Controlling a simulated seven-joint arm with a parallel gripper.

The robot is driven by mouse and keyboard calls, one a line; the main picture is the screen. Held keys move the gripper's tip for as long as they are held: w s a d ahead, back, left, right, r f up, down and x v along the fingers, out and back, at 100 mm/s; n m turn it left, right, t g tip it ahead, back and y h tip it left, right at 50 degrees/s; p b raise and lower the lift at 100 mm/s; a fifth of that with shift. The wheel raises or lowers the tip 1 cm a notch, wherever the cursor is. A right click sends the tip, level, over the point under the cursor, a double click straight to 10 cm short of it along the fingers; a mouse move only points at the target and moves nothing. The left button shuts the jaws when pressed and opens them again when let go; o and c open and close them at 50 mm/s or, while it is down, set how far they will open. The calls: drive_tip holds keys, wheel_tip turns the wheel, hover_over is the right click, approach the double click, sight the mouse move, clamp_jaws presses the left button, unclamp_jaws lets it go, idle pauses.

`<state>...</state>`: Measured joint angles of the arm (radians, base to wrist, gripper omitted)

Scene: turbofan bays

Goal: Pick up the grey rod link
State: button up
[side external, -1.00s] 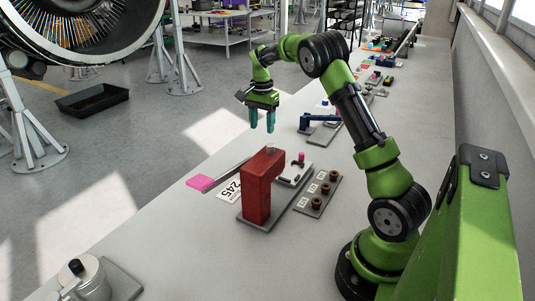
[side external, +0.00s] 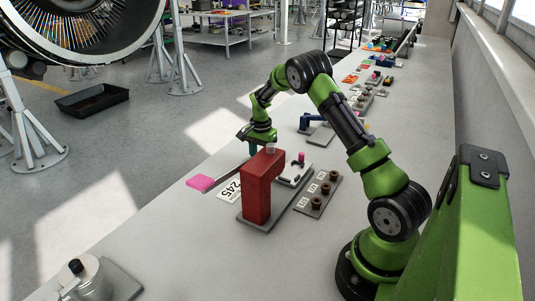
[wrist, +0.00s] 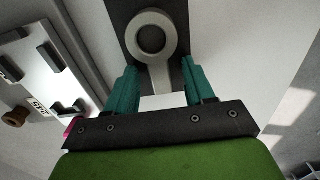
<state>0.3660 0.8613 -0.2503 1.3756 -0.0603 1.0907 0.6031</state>
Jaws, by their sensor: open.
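The grey rod link (wrist: 151,35) shows in the wrist view as a ring-shaped eye with a straight shank running down toward my gripper. It lies over a dark plate (wrist: 180,15). My gripper (wrist: 160,78) is open, with one teal finger on each side of the shank; I see a gap and cannot tell any contact. I cannot make out the rod link there.
A bushing plate (side external: 318,196) lies right. The near bench is mostly clear.

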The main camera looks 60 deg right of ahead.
drive_tip(key=shift+c, duration=0.3)
clamp_jaws()
drive_tip(key=shift+r, duration=0.1)
wheel_tip(320, 180, up, 10)
idle(0.5)
